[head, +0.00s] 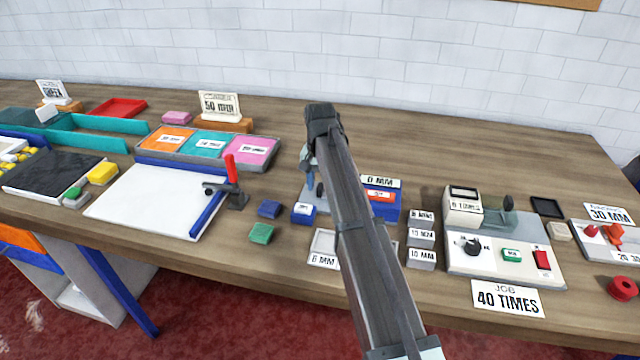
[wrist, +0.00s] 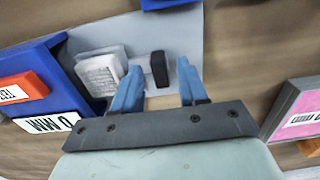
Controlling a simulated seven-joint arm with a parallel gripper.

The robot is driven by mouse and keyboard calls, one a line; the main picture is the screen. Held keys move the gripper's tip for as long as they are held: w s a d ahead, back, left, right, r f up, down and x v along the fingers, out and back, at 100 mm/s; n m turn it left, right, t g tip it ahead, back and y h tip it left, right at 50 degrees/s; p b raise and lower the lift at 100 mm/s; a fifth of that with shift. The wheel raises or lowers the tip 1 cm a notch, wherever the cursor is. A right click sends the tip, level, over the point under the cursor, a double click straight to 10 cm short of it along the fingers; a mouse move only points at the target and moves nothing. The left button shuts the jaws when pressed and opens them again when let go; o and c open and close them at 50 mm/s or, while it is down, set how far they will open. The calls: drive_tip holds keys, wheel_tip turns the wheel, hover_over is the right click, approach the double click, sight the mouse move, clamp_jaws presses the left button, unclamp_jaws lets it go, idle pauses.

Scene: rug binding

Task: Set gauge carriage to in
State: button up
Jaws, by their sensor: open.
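A black upright knob (wrist: 159,68) stands on a pale grey plate (wrist: 180,28) in the wrist view; it appears to belong to the gauge carriage, but I cannot tell its setting. My gripper (wrist: 160,78) is open, its two blue fingers on either side of the knob's near end, with a gap on both sides. Contact is not visible. A pale block with small print (wrist: 100,75) sits left of the knob. In the head view my arm hides much of this fixture; the knob (head: 320,189) and plate (head: 315,202) show left of it.
A blue block with an orange TEST label (wrist: 22,88) and a 0 MM sign (wrist: 48,122) stands close left in the wrist view. A tray with a pink panel (wrist: 305,118) lies right. Several grey gauge blocks (head: 421,239) and a counter machine (head: 505,250) stand right of my arm.

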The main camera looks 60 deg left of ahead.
drive_tip(key=shift+f, duration=0.2)
clamp_jaws()
idle(0.3)
idle(0.3)
